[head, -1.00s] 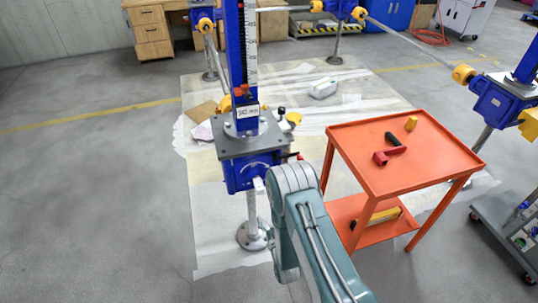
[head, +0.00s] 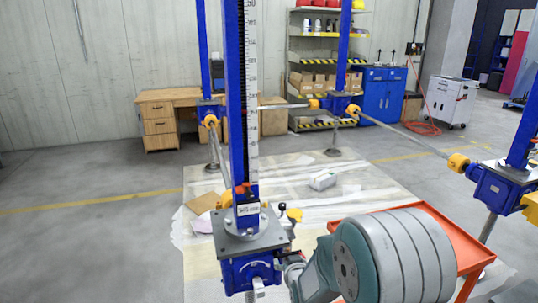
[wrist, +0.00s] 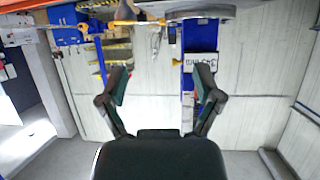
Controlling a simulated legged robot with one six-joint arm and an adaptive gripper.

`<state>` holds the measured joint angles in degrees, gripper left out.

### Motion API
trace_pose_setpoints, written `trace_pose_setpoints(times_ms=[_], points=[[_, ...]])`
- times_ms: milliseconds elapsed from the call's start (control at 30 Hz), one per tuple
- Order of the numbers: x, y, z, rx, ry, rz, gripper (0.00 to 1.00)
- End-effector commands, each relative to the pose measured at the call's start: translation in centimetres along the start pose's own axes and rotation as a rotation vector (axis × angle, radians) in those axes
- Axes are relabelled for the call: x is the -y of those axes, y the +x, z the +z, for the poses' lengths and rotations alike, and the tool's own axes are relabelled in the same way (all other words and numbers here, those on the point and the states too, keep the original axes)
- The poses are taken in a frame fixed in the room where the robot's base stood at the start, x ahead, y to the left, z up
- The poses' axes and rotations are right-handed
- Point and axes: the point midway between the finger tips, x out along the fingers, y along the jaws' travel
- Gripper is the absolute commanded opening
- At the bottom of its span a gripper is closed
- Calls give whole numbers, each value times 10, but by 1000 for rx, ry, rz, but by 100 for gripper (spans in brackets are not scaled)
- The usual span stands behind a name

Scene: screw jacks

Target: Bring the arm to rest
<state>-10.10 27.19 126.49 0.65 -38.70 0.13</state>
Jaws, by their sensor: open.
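My arm's large grey rounded link (head: 395,255) fills the lower right of the head view. It stands close to the camera, in front of the orange table. My gripper (wrist: 161,84) shows in the wrist view with its two dark fingers spread and nothing between them. In the head view its fingers cannot be made out. The near blue screw jack (head: 250,268) stands left of my arm, with a grey top plate, a ruler and a small label. In the wrist view, which looks upside down, the jack's label (wrist: 200,62) shows behind the right finger; contact cannot be judged.
The orange table (head: 462,243) is mostly hidden behind my arm. More blue jacks (head: 336,104) joined by rods stand behind and at the right (head: 498,187). A wooden desk (head: 157,124), a shelf and a blue cabinet (head: 382,92) line the wall. The left floor is clear.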

Motion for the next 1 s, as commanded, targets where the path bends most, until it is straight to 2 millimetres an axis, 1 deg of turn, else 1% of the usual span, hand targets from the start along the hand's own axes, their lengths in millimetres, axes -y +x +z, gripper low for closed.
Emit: trace_pose_setpoints(times_ms=[33, 167, 200, 367, 500, 567, 733, 867, 900, 1000], points=[[-4, -13, -14, 16, 3, 7, 83], [-15, -47, -34, 89, 12, 23, 83], [-18, -58, -40, 110, 15, 28, 83], [-28, -107, -56, 199, 27, 47, 83], [-35, -154, -63, 276, 39, 63, 83], [-38, -175, -64, 309, 45, 70, 83], [-43, -236, -61, 403, 61, 88, 83], [-45, -283, -53, 475, 75, 102, 83], [-45, -298, -48, 498, 80, 106, 83], [-45, -332, -38, 550, 92, 116, 83]])
